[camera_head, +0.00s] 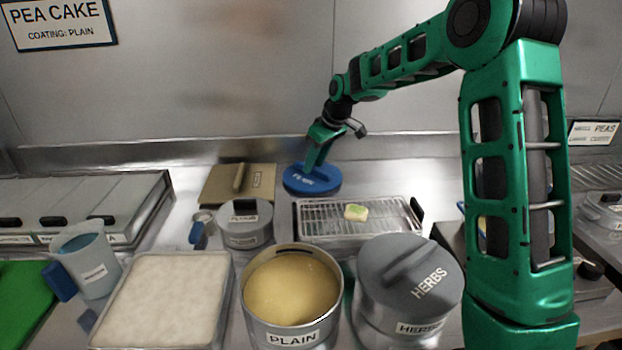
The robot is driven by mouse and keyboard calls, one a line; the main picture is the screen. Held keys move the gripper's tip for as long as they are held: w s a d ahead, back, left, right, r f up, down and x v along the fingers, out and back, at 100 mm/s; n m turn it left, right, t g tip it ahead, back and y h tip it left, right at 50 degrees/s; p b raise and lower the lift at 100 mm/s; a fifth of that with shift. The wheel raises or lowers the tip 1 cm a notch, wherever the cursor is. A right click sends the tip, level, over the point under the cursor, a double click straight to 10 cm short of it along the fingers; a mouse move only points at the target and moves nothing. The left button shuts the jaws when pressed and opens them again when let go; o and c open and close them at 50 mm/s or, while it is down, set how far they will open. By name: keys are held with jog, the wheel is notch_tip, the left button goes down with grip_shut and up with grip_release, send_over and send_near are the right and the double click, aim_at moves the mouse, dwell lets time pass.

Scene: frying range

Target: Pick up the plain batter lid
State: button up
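The plain batter lid is most likely the round blue lid (312,181) at the back of the counter. It has pale lettering on top, too small to read surely. My gripper (314,164) points down at this lid and seems to meet its top near the raised handle. I cannot tell whether the fingers are closed on the handle, because they are small and seen edge-on. The lid looks flat and on or very near the counter. The plain batter pot (293,337), labelled PLAIN, stands uncovered in front with yellowish batter in it.
A grey-lidded HERBS pot (407,285) stands right of the plain pot. A wire rack (325,220) holds a greenish cake (356,212). A grey FLOUR container (246,226) and a tan lid (222,186) stand left of the blue lid. The wall is close behind.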

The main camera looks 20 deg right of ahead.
jog(key=shift+w+a+f, duration=0.1)
jog(key=shift+w+f, duration=0.05)
jog(key=shift+f, duration=0.3)
jog(key=shift+f, duration=0.2)
grip_shut()
